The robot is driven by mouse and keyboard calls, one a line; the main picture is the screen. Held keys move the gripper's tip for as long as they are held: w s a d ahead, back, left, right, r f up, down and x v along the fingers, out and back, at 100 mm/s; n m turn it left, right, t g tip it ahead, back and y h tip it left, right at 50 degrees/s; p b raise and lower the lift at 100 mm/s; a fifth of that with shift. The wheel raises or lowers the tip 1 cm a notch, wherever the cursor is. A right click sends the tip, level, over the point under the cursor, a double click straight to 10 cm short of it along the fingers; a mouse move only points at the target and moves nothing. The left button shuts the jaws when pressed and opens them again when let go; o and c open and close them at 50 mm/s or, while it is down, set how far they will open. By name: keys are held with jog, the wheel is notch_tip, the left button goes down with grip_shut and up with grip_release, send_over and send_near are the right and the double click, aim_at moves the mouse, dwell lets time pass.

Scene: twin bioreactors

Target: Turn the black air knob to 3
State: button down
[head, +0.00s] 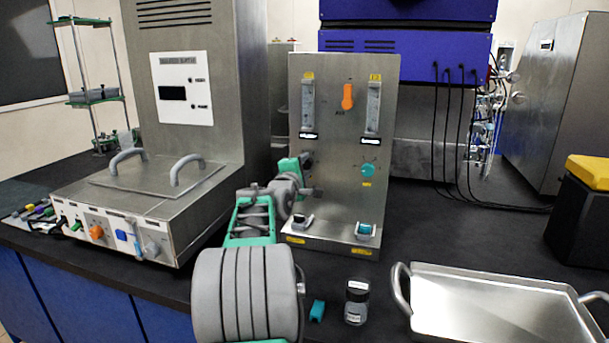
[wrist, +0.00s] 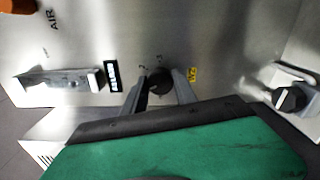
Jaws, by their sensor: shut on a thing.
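The black air knob (wrist: 159,79) is on the steel panel (head: 335,130), between my gripper's two fingers in the wrist view. My gripper (wrist: 160,88) is shut on it, with one finger on each side. In the head view my gripper (head: 304,166) is at the panel's left side, and the arm hides part of that area. Small scale digits show beside the knob in the wrist view, among them what looks like a 3. The knob's pointer is too dark to read.
A teal knob (head: 367,170) and an orange lever (head: 347,97) are on the same panel. A steel tray (head: 500,304) and a black-capped jar (head: 356,302) stand in front at the right.

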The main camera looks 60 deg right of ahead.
jog(key=m+b, duration=0.1)
jog(key=m, duration=0.1)
jog(key=m+b, duration=0.1)
jog(key=m, duration=0.1)
jog(key=m+b, duration=0.1)
jog(key=b, duration=0.1)
jog(key=shift+f+m, duration=0.25)
jog(key=shift+m, duration=0.15)
jog(key=m+b, duration=0.4)
jog(key=m, duration=0.1)
jog(key=m+b, duration=0.3)
jog(key=m, duration=0.3)
jog(key=shift+m+b, duration=0.3)
jog(key=shift+b, duration=0.05)
jog(key=m+b, duration=0.2)
jog(key=m, duration=0.3)
jog(key=shift+r, duration=0.1)
jog(key=c, duration=1)
grip_release()
jog(key=shift+o, duration=0.2)
jog(key=shift+r, duration=0.1)
